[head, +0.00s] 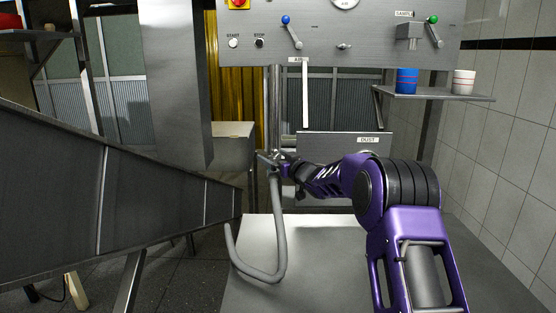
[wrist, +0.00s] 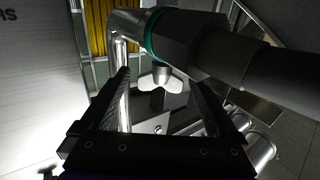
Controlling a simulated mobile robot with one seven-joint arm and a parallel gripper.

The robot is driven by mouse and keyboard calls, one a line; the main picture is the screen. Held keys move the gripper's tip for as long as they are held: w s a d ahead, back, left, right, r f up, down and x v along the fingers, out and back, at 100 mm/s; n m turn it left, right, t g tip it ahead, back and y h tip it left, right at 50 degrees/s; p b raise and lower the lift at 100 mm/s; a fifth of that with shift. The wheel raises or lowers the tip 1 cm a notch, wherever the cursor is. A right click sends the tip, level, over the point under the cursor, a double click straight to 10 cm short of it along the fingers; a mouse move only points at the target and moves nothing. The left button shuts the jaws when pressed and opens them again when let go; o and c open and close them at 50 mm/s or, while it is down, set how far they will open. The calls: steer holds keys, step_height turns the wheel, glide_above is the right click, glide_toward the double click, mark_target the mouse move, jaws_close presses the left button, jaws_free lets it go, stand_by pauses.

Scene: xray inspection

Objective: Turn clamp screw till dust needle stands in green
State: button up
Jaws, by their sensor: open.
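A pale wing-shaped screw (wrist: 161,82), which looks like the clamp screw, sits below a dark coupling with a teal ring (wrist: 154,36) in the wrist view. My gripper (wrist: 161,75) is open, with one finger on each side of the screw; I cannot tell whether either touches it. In the head view my gripper (head: 268,157) is at the top of a grey hose (head: 279,225), and the screw is too small to make out. A box labelled DUST (head: 367,140) stands behind my arm. A round dial (head: 345,3) is cut off by the top edge; its needle and any green zone are unreadable.
A shiny pipe (wrist: 122,60) runs close by the left finger, and a thick dark hose (wrist: 275,80) passes at the right. A grey table (head: 330,260) lies under my arm. A shelf (head: 440,95) holds a blue cup (head: 406,80) and a white cup (head: 463,82).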

steer(key=v, duration=1.7)
steer(key=shift+s+d, duration=0.15)
steer(key=shift+s, duration=0.05)
